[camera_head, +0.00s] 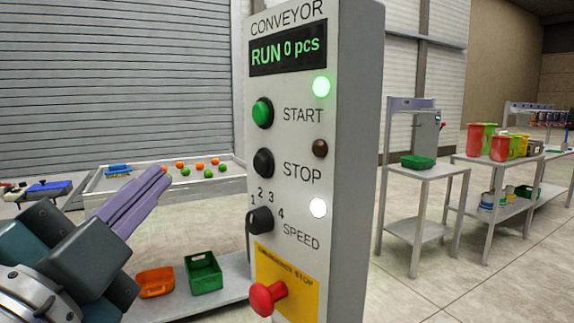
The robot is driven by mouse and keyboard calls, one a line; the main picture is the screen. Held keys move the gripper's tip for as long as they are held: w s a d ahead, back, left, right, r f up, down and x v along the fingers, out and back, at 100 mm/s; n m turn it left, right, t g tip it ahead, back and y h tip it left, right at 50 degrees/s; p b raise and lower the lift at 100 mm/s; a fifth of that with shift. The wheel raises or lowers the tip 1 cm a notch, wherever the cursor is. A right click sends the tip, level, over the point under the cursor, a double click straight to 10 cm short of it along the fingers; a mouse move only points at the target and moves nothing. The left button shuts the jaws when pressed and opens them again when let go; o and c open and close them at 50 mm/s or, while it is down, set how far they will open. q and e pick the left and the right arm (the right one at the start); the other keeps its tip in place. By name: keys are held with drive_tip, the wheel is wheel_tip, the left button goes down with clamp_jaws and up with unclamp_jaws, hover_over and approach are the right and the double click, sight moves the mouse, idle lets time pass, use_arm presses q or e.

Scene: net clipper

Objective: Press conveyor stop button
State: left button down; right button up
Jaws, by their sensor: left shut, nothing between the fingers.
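The conveyor control panel (350,150) stands upright in the middle of the head view. Its display (288,50) reads RUN 0 pcs. The black stop button (264,162) sits below the green start button (263,112). A green lamp (321,87) is lit beside start, the lamp (320,148) beside stop is dark, and a white lamp (318,207) is lit lower down. My left gripper (163,177) is shut and empty, its purple fingers pointing up and right toward the panel, left of the stop button and apart from it. My right gripper is not in view.
Below stop are a speed knob (260,220) and a red emergency stop (267,297). Behind my gripper is a tray (120,182) with orange and green balls, plus an orange bin (156,283) and a green bin (203,272). Tables (428,172) with bins stand at right.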

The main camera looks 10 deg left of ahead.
sight(261, 164)
use_arm(q)
drive_tip(key=w+d, duration=0.6)
drive_tip(key=shift+w, duration=0.2)
idle(1.9)
drive_tip(key=shift+b, duration=0.35)
drive_tip(key=shift+w+d, duration=0.25)
drive_tip(key=shift+w, duration=0.05)
drive_tip(key=shift+w+d+b, duration=0.3)
drive_tip(key=shift+w+b, duration=0.05)
drive_tip(key=shift+b, duration=0.1)
idle(0.5)
drive_tip(key=shift+s+a, duration=0.1)
drive_tip(key=shift+s, duration=0.05)
drive_tip(key=shift+s+a, duration=0.45)
drive_tip(key=shift+s, duration=0.05)
idle(0.3)
